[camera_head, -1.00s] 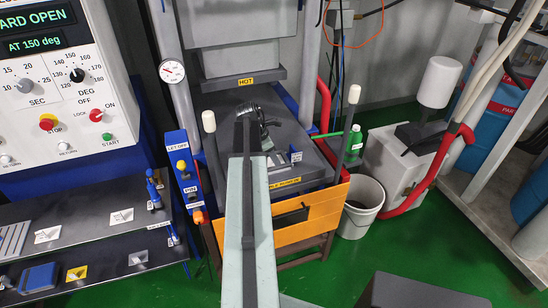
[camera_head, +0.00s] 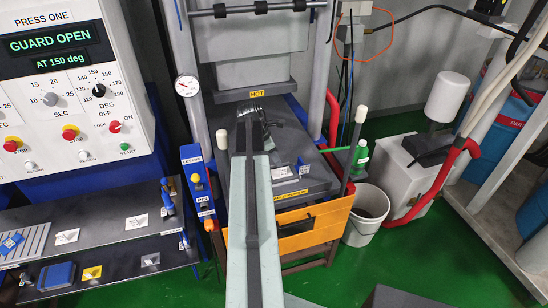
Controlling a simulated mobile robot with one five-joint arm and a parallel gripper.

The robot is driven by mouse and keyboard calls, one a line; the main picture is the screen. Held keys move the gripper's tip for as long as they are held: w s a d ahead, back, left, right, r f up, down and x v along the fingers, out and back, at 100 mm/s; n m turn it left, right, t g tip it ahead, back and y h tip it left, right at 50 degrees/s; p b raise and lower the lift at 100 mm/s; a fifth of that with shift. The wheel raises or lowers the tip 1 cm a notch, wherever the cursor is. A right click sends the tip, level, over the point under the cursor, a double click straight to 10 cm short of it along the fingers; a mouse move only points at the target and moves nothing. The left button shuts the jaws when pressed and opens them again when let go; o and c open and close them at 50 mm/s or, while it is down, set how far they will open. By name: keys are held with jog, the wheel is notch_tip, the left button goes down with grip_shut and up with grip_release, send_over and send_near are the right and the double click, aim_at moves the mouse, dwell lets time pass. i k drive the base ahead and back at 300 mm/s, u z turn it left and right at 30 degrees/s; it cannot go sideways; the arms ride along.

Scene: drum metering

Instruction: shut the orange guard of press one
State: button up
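The orange guard (camera_head: 326,221) of press one is down, a low orange panel across the front of the press below its dark bed (camera_head: 303,171). My arm covers the middle of the guard. The panel display (camera_head: 47,39) reads "GUARD OPEN" and "AT 150 deg", under the label "PRESS ONE". My gripper (camera_head: 254,112) is at the far end of my arm, over the press bed and beyond the guard, below the plate marked "HOT" (camera_head: 257,94). It is dark and seen from behind, so its fingers and any contact are unclear.
Two white-tipped posts stand beside the bed, left (camera_head: 221,137) and right (camera_head: 361,114). A blue labelled post (camera_head: 198,186) and a dark shelf (camera_head: 105,225) are at left. A white bucket (camera_head: 357,238), green bottle (camera_head: 360,156) and red pipe (camera_head: 424,187) are at right. Green floor shows in front.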

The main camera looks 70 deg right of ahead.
aim_at(331, 217)
jog(key=k, duration=1)
